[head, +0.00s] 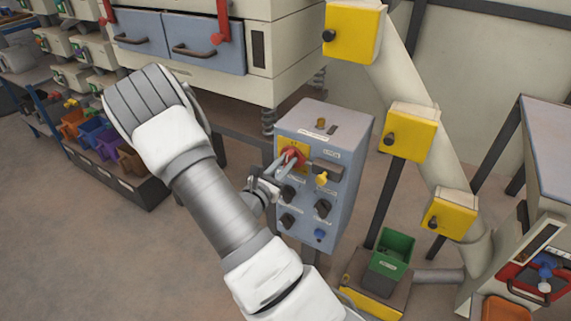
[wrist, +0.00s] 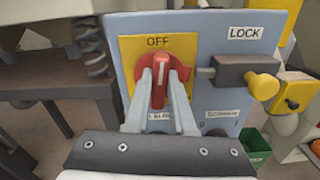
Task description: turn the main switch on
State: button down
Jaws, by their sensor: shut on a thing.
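The main switch is a red rotary handle (wrist: 161,75) on a yellow plate (wrist: 130,48) marked OFF at its top. In the head view the red handle (head: 292,155) sits at the upper left of the grey-blue control box (head: 340,140). My gripper (wrist: 161,92) has its two fingers on either side of the handle, shut on it. The handle stands roughly upright, with a pale mark pointing up toward OFF. In the head view my gripper (head: 283,166) reaches the box from the left. Lettering below the handle is partly hidden by the fingers.
Right of the switch is a dark LOCK slide (wrist: 240,70) with a yellow knob (wrist: 263,86). Several dark knobs (head: 287,193) and a blue one sit below on the box. A green bin (head: 391,254) stands at the lower right, near a pale pipe with yellow boxes (head: 409,132).

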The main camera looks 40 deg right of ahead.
jog(key=shift+s+d+f+m+b, duration=0.1)
jog(key=shift+f+m+b, duration=0.05)
jog(key=shift+m+b, duration=2.15)
jog(key=shift+s+a+f+m+b, duration=0.1)
jog(key=shift+m+b, duration=1.35)
jog(key=shift+m, duration=1.7)
jog(key=shift+s+d+f+m+b, duration=0.1)
jog(key=shift+f+m+b, duration=0.05)
jog(key=shift+m+b, duration=2.15)
jog(key=shift+m+p, duration=0.45)
jog(key=shift+m, duration=0.1)
jog(key=c, duration=0.8)
grip_release()
jog(key=shift+o, duration=0.2)
jog(key=p+v, duration=0.3)
jog(key=v, duration=1.4)
jog(key=shift+s, duration=0.15)
